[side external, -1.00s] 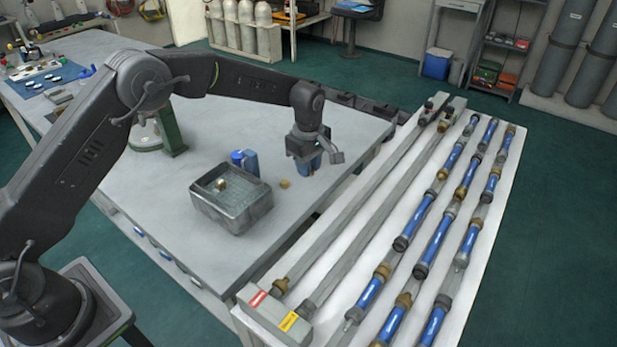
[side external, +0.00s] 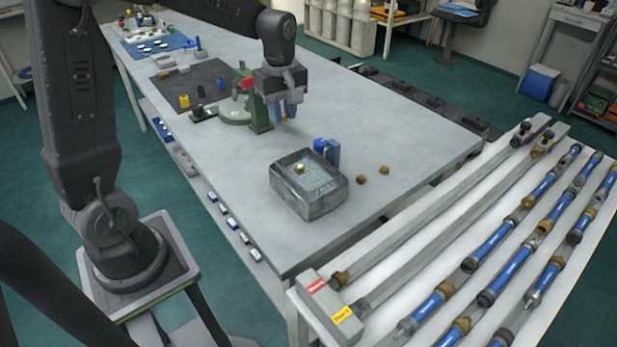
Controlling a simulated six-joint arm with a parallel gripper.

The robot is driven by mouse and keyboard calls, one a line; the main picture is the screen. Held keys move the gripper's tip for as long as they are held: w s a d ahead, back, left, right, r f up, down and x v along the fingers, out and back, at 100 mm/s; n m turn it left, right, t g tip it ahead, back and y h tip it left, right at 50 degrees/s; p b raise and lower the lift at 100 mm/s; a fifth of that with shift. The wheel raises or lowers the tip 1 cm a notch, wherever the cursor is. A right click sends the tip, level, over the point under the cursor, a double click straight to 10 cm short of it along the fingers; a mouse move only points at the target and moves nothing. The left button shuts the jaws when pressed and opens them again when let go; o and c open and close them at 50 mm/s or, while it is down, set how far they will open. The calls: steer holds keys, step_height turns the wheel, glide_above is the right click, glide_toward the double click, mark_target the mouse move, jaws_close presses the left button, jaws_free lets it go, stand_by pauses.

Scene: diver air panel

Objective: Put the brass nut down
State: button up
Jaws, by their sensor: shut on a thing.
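My gripper (side external: 283,112) points down in front of the green press (side external: 258,112), above the grey bench. Its bluish fingers are shut on a small tan-brass piece, the brass nut, which is mostly hidden between them. Another brass nut (side external: 299,169) lies in the grey tray (side external: 310,205). Two more brass nuts, a left one (side external: 362,180) and a right one (side external: 384,170), lie on the bench to the right of the tray. My gripper is well apart from these and from the tray.
A blue object (side external: 331,151) stands behind the tray. A dark mat (side external: 195,85) with small coloured parts lies left of the press. The white rack (side external: 540,255) with blue-sleeved tubes stands at right. The bench (side external: 400,125) is clear right of my gripper.

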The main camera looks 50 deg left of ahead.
steer(key=s+a, duration=0.1)
steer(key=s, duration=0.2)
glide_above(315, 184)
step_height(315, 184, down, 7)
steer(key=shift+r, duration=0.1)
steer(key=shift+f, duration=2.05)
steer(key=shift+f, duration=0.15)
steer(key=shift+f, duration=0.35)
steer(key=shift+f, duration=0.1)
